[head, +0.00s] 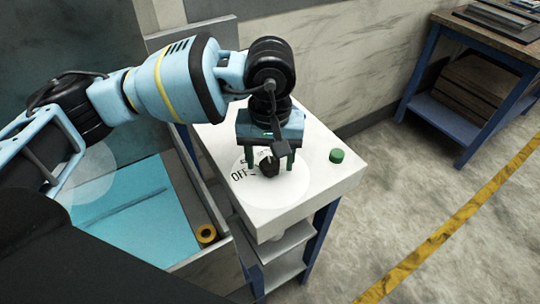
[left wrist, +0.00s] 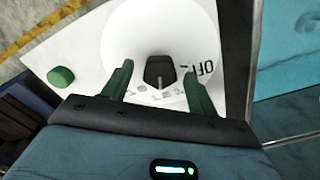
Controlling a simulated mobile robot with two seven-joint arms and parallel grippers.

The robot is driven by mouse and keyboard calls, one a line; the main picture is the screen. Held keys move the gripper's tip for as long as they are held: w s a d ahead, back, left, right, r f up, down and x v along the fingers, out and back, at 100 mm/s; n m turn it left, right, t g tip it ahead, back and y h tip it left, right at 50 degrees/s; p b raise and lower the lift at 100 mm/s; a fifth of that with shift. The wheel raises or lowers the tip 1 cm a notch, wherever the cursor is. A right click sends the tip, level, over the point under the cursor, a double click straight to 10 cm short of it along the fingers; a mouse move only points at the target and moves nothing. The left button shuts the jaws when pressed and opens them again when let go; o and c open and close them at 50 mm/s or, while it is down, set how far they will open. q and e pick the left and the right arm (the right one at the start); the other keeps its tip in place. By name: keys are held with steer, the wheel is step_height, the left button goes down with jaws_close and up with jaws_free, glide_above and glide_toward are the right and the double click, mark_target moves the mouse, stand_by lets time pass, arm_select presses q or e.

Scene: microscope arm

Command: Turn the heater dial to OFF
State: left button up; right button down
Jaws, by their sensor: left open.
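The heater dial (head: 269,166) is a dark knob on a round pale plate on top of a white stand (head: 315,175). An OFF mark with a short line is printed to its left in the head view. My left gripper (head: 270,165) is directly over the dial, pointing down, with its two green fingers on either side of the knob. In the left wrist view the dial (left wrist: 159,72) sits between the open fingers (left wrist: 157,82), with gaps on both sides. OFF is at the right there, and smaller marks are partly hidden. My right gripper is not in view.
A green button (head: 337,156) stands on the white top, right of the dial. A blue-lit basin (head: 150,215) lies to the left, with a small yellow ring (head: 206,234) at its edge. A blue-framed workbench (head: 470,85) is at the back right. Open floor lies to the right.

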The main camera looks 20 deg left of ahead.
arm_select(q)
steer(key=c, duration=1)
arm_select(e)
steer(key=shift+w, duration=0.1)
arm_select(q)
steer(key=shift+n, duration=0.3)
steer(key=n, duration=0.3)
steer(key=n+p, duration=0.1)
steer(key=n, duration=0.4)
steer(key=n+p, duration=0.1)
steer(key=n, duration=0.4)
steer(key=shift+r, duration=0.15)
steer(key=shift+n+p, duration=0.55)
steer(key=shift+n, duration=0.55)
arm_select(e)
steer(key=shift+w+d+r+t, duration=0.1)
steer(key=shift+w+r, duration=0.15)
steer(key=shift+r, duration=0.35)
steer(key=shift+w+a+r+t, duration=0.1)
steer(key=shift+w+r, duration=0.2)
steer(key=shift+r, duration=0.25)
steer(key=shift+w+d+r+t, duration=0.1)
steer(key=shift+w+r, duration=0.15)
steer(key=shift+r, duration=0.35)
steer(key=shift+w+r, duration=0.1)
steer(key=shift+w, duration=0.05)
